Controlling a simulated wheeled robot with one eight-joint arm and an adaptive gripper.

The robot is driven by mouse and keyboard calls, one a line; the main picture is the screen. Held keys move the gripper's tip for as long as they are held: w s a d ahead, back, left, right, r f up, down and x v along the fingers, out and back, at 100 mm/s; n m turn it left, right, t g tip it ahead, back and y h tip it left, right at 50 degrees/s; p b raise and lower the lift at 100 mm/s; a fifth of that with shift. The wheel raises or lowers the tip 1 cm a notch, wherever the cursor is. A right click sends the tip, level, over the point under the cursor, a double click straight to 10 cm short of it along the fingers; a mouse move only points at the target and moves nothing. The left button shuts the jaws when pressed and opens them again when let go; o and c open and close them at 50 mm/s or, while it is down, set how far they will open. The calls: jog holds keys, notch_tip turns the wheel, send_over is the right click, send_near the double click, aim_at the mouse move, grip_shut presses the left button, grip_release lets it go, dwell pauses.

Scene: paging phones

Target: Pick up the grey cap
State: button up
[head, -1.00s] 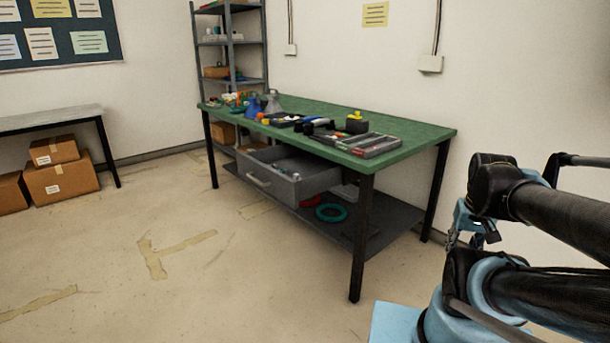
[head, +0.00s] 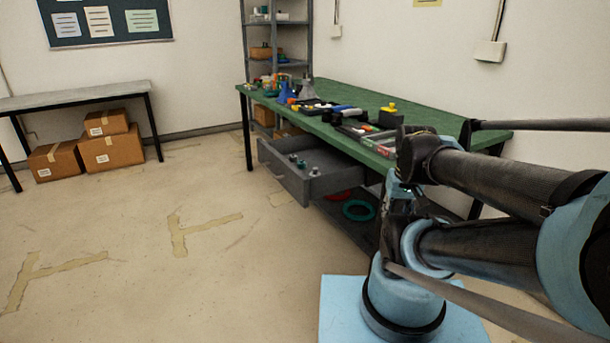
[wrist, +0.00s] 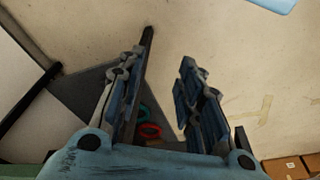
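In the head view an open grey drawer (head: 284,181) hangs under the green-topped workbench (head: 232,88). Several small parts lie in it, among them a small grey piece (head: 315,171) that may be the grey cap; it is too small to be sure. A teal piece (head: 301,163) lies beside it. In the wrist view my gripper (wrist: 162,60) is open, with nothing between its fingers. It points down over the floor and the bench's lower shelf, well apart from the drawer's contents. No cap can be made out in the wrist view.
The bench top carries a grey cone (head: 307,89), a yellow-topped block (head: 390,116) and trays. A teal ring (head: 358,210) lies on the lower shelf. Cardboard boxes (head: 112,151) stand at left. The floor before the bench is clear.

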jog(key=shift+o, duration=0.6)
jog(key=shift+w, duration=0.1)
jog(key=shift+o, duration=0.7)
jog(key=shift+s+r, duration=0.2)
jog(key=shift+s, duration=0.05)
jog(key=w+a+r+n+y, duration=0.1)
jog(key=w+a+r+n, duration=0.3)
jog(key=w, duration=0.5)
jog(key=w+a+r+n+y, duration=0.1)
jog(key=w+a+r, duration=0.4)
jog(key=w, duration=0.4)
jog(key=n+y, duration=0.1)
jog(key=n, duration=0.4)
send_over(316, 168)
jog(key=s+d, duration=0.1)
jog(key=d, duration=0.1)
jog(key=shift+t, duration=0.3)
notch_tip(316, 168, down, 10)
jog(key=shift+s+a+x, duration=0.1)
jog(key=shift+s+x, duration=0.1)
jog(key=shift+x, duration=1.15)
jog(key=shift+s+a+x, duration=0.1)
jog(key=shift+s+x, duration=0.1)
jog(key=shift+x, duration=1.15)
jog(key=c, duration=1)
